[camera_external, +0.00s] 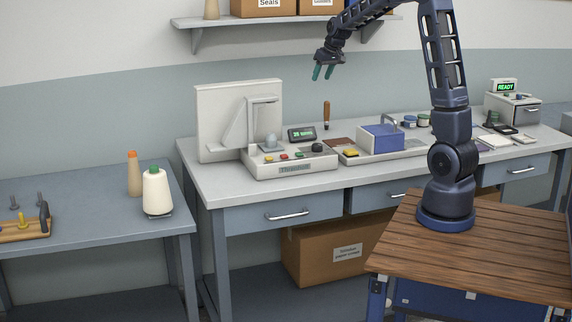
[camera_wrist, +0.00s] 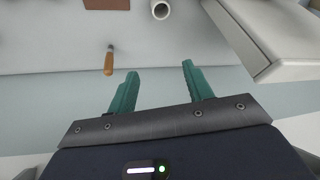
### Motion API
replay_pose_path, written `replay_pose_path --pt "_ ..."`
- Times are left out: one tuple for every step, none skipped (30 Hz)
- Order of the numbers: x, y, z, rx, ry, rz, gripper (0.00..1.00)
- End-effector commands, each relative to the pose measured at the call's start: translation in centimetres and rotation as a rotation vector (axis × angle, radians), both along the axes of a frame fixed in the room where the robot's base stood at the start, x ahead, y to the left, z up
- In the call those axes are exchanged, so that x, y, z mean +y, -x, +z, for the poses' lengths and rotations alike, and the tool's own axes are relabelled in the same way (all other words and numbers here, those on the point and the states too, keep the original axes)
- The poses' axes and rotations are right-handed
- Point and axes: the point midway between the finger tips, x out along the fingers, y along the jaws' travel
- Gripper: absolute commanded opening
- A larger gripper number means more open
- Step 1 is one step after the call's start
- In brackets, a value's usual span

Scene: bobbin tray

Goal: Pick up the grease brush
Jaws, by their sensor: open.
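A slim brush-like tool with an orange-brown wooden handle (camera_external: 326,112), which looks like the grease brush, is near the back edge of the grey workbench. It points handle-up in the external view; its bristles cannot be made out. In the wrist view the same tool (camera_wrist: 108,63) shows left of my fingers, its dark end toward the bench. My gripper (camera_external: 321,75) is above the back of the bench, higher than the tool and apart from it. In the wrist view my gripper (camera_wrist: 160,69) has its two green fingers apart with nothing between them.
A white machine with an upright panel (camera_external: 210,125) stands left of the brush. A small display (camera_external: 301,134) is close beside it. A blue box (camera_external: 382,138) sits on a tray to the right. A wall shelf (camera_external: 290,20) with boxes hangs above, near my arm.

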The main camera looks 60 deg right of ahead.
Motion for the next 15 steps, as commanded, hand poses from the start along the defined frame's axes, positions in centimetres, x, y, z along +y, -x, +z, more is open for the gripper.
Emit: replay_pose_path --pt "-2.2 -0.6 -1.2 0.005 0.003 -0.021 0.51" --pt "-3.4 -0.9 -1.8 0.007 0.004 -0.033 0.51" --pt "-4.9 -1.3 -2.6 0.008 0.008 -0.045 0.51" --pt "-6.0 -1.5 -3.2 0.010 0.011 -0.054 0.51" --pt "-7.2 -1.8 -3.8 0.012 0.014 -0.064 0.51" --pt "-8.7 -2.0 -4.7 0.014 0.018 -0.076 0.51" --pt "-9.9 -2.2 -5.4 0.016 0.022 -0.087 0.51" --pt "-11.0 -2.3 -6.1 0.018 0.024 -0.096 0.51" --pt "-12.5 -2.5 -6.9 0.020 0.028 -0.108 0.51" --pt "-13.5 -2.6 -7.6 0.022 0.032 -0.116 0.51" --pt "-14.6 -2.6 -8.2 0.024 0.034 -0.124 0.51" --pt "-15.8 -2.7 -8.9 0.026 0.039 -0.134 0.51" --pt "-16.5 -2.7 -9.5 0.028 0.041 -0.139 0.51" --pt "-17.3 -2.8 -9.9 0.028 0.044 -0.145 0.51" --pt "-18.1 -2.7 -10.5 0.031 0.046 -0.151 0.51"
